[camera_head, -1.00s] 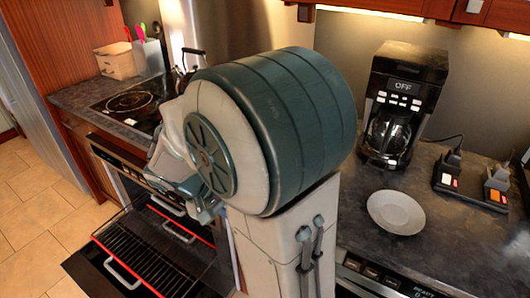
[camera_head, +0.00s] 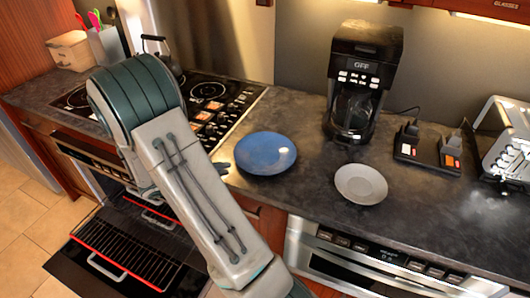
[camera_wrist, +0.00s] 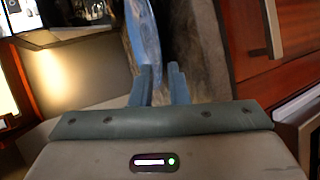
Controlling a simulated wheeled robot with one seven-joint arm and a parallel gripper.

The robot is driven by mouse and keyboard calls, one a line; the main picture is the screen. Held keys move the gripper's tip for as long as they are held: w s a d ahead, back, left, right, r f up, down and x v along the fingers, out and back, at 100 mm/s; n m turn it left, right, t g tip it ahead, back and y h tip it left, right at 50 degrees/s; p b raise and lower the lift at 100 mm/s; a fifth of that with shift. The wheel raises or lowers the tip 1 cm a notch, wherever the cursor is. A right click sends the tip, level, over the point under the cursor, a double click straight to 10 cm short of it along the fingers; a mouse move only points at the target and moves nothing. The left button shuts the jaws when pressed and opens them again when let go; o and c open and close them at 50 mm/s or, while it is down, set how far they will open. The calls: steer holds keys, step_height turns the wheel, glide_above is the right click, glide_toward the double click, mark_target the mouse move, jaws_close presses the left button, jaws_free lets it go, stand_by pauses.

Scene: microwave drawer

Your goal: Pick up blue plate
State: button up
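The blue plate (camera_head: 265,153) lies on the dark counter between the stove and the coffee maker in the head view. In the wrist view the blue plate (camera_wrist: 142,32) shows at a steep angle just beyond my fingertips. My gripper (camera_wrist: 162,75) is open, with a gap between its two fingers. The left finger overlaps the plate's near edge in the picture; I cannot tell whether they touch. In the head view my arm hides most of the gripper, and a small dark part of it (camera_head: 222,168) shows just left of the plate.
A grey plate (camera_head: 361,184) lies right of the blue plate. The coffee maker (camera_head: 362,80) stands behind, with a dark switch box (camera_head: 429,148) and a toaster (camera_head: 505,140) farther right. The stove (camera_head: 208,105) is at the left. An open oven with a rack (camera_head: 125,252) is below.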

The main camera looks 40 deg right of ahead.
mark_target(243, 166)
steer(key=shift+d+f, duration=0.25)
steer(key=shift+d, duration=0.45)
steer(key=x, duration=0.1)
steer(key=p+x, duration=0.2)
steer(key=x, duration=0.1)
steer(key=shift+s+d+r, duration=0.15)
steer(key=shift+s, duration=0.15)
steer(key=shift+d+f, duration=0.3)
steer(key=shift+d, duration=0.15)
jaws_close()
steer(key=shift+r, duration=0.15)
